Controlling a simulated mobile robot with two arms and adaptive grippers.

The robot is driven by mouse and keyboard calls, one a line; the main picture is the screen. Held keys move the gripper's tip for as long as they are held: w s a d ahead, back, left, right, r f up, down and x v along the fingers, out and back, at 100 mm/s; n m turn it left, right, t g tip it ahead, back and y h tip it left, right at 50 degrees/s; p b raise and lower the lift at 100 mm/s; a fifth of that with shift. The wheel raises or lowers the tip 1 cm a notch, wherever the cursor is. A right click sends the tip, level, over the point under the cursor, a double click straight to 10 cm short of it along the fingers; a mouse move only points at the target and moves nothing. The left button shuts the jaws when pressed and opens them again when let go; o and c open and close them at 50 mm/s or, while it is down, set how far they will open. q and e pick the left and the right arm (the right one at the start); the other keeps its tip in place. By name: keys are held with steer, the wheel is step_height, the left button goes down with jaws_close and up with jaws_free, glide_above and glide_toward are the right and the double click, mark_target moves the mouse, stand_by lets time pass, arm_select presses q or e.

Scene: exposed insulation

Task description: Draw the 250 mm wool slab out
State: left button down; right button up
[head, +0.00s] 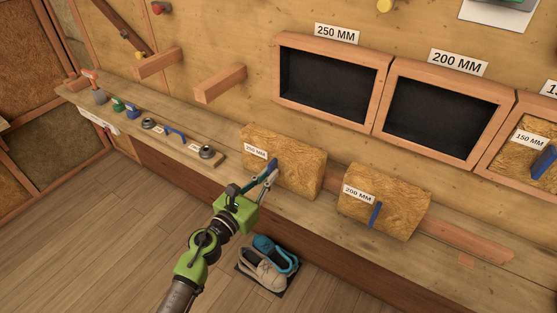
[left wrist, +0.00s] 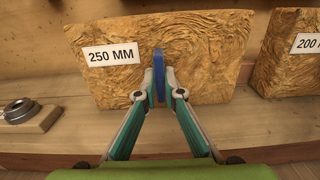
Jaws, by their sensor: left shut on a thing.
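The 250 mm wool slab (head: 298,160) is a golden-brown fibrous block with a white "250 MM" label. It stands on the wooden bench, below and in front of the framed opening marked 250 MM (head: 332,123), which is dark and empty. My left gripper (head: 270,178) is at the slab's front face. In the left wrist view, its teal fingers (left wrist: 159,92) are shut on the blue pull tab (left wrist: 159,65) on the slab (left wrist: 205,50), right of the label. The slab looks upright. My right gripper is not in view.
The 200 mm slab (head: 400,207) stands on the bench to the right, with its own blue tab. The 200 MM opening (head: 435,162) is empty; the 150 mm slab (head: 528,145) sits in its frame. Small tools lie on the bench at left. Shoes (head: 266,272) stand on the floor below.

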arm_select(q)
steer(key=shift+s+a, duration=0.25)
steer(key=shift+s, duration=0.15)
steer(key=shift+v, duration=3.1)
steer(key=shift+a+r, duration=0.1)
steer(key=shift+r, duration=0.05)
